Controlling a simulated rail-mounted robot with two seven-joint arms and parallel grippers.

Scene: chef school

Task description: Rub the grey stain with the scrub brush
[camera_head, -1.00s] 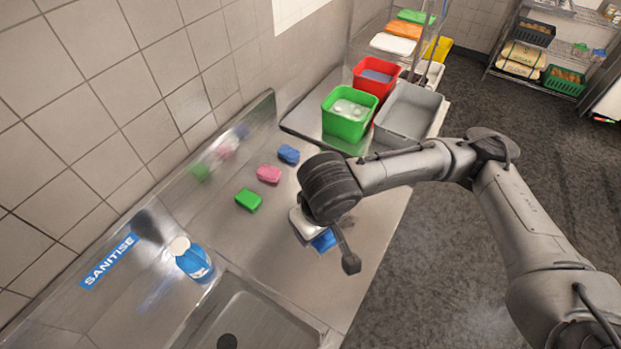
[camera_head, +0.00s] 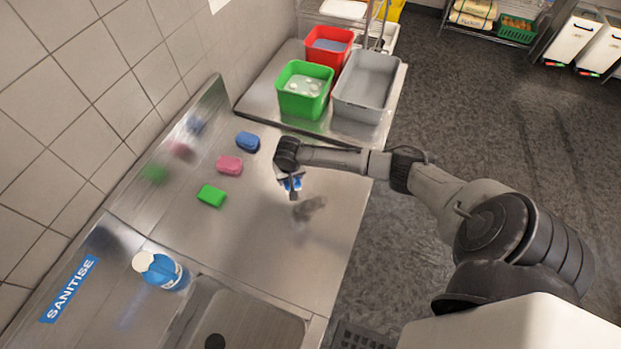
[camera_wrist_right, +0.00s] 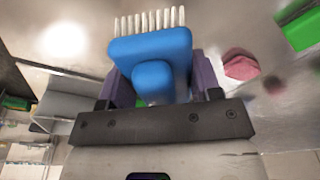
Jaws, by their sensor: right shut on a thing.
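The grey stain (camera_head: 308,208) is a dark smudge on the steel counter (camera_head: 250,240), in plain sight in the head view. My right gripper (camera_head: 292,183) is just behind and left of the stain. It is shut on the scrub brush, which shows as a small bit of blue (camera_head: 289,186) in the head view. In the right wrist view the brush (camera_wrist_right: 152,50) has a blue body and white bristles, held between purple fingers. I cannot tell whether the bristles touch the counter. My left gripper is not in view.
Blue (camera_head: 248,142), pink (camera_head: 229,165) and green (camera_head: 211,196) sponges lie left of the gripper. A blue-and-white bottle (camera_head: 160,270) stands by the sink (camera_head: 250,325). Green (camera_head: 304,90) and red (camera_head: 329,48) tubs and a grey bin (camera_head: 366,85) stand behind.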

